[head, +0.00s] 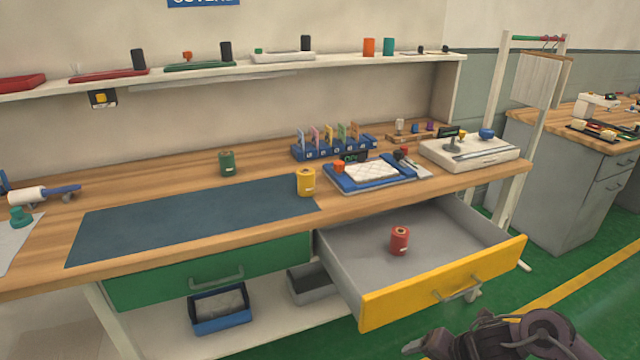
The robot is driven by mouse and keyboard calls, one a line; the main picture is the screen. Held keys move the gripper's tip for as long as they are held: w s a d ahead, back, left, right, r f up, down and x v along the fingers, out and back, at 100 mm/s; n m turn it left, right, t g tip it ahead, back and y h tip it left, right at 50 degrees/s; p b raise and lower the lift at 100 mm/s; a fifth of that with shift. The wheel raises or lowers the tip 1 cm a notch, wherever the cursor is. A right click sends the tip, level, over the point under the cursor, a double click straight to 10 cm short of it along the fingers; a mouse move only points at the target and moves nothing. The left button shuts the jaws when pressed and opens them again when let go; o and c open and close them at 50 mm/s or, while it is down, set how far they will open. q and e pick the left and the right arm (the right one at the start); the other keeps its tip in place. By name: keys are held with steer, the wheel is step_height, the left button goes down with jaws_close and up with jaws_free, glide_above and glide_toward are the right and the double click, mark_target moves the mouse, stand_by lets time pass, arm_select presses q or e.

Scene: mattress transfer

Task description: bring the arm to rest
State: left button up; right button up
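One of my arms (500,336) shows at the bottom right edge, dark and folded low, in front of the open yellow-fronted drawer (445,283). It appears apart from the drawer front. A small light-coloured tip shows at its left end, too little to tell whether a gripper is open or shut. My other arm is out of view. A red spool or can (399,241) stands upright inside the drawer. A yellow one (306,182) stands at the right end of the dark mat (190,222), and a green one (227,163) stands behind the mat.
The drawer juts out from the wooden bench (145,191). A green drawer (210,272) is shut. A blue tray (375,175), a blue rack (333,148) and a white device (468,150) stand on the bench. Green floor (590,305) is clear at the right.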

step_height(320, 180, down, 14)
steer(key=f+m, duration=0.1)
steer(key=m, duration=0.9)
steer(key=s+d+f+m+h, duration=0.1)
steer(key=s+f+m, duration=0.4)
steer(key=f, duration=0.3)
steer(key=s+d+f+m, duration=0.1)
steer(key=s+f+m, duration=0.35)
steer(key=f, duration=0.25)
arm_select(q)
steer(key=shift+s+r+p, duration=0.35)
steer(key=shift+r+p, duration=0.2)
arm_select(e)
steer(key=s+f+m+g+h, duration=0.1)
steer(key=s+f, duration=0.3)
steer(key=s, duration=0.5)
steer(key=s+a+f+m+g+h, duration=0.1)
steer(key=s+f+m, duration=0.3)
steer(key=s, duration=0.6)
steer(key=s+f+m+g+h, duration=0.1)
steer(key=s+f+m, duration=0.2)
steer(key=s, duration=0.6)
step_height(320, 180, down, 2)
steer(key=shift+s+a+f+g, duration=0.1)
steer(key=shift+s+a+g, duration=0.05)
steer(key=shift+s+g, duration=0.15)
